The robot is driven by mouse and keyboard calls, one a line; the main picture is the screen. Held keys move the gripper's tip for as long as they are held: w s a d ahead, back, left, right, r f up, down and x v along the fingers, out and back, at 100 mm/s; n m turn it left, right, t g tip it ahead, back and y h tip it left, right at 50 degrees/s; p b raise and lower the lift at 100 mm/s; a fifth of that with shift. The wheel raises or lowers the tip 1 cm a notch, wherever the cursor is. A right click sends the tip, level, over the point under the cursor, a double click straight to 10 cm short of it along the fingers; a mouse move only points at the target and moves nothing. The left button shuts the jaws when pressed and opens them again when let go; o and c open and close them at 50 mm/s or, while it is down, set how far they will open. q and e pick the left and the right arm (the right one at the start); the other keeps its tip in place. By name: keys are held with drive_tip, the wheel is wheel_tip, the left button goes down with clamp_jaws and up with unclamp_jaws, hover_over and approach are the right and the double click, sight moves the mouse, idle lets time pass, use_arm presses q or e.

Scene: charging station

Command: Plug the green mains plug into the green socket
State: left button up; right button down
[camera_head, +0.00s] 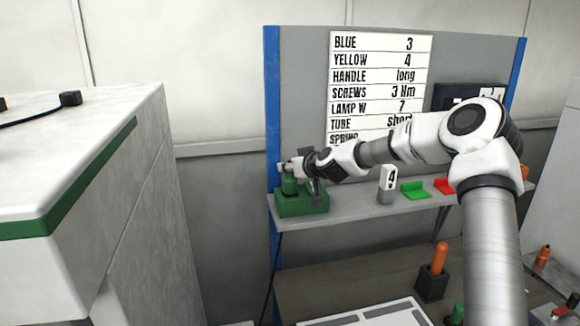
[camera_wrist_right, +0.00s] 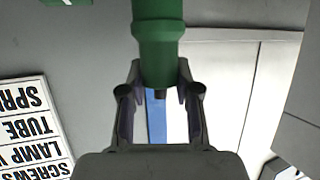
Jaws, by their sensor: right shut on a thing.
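My right gripper (camera_head: 303,172) is above the green block (camera_head: 304,204) at the left end of the shelf. It is shut on a green plug (camera_head: 289,185), which stands roughly upright over the block. In the right wrist view my right gripper (camera_wrist_right: 159,92) has its fingers on either side of the round green plug body (camera_wrist_right: 158,40). My left gripper is not in view.
The shelf (camera_head: 350,212) also bears a grey-white block marked 4 (camera_head: 387,184), a green piece (camera_head: 414,190) and a red piece (camera_head: 445,186). A label board (camera_head: 377,85) is behind. A white cabinet (camera_head: 75,150) fills the left. An orange-handled tool (camera_head: 438,258) stands below.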

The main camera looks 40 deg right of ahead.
drive_tip(key=shift+f+b, duration=1)
drive_tip(key=shift+f, duration=0.35)
drive_tip(key=c, duration=0.7)
unclamp_jaws()
drive_tip(key=shift+c, duration=0.2)
drive_tip(key=v, duration=0.7)
drive_tip(key=shift+s+r, duration=0.15)
drive_tip(key=shift+s, duration=0.1)
drive_tip(key=shift+w+a, duration=0.1)
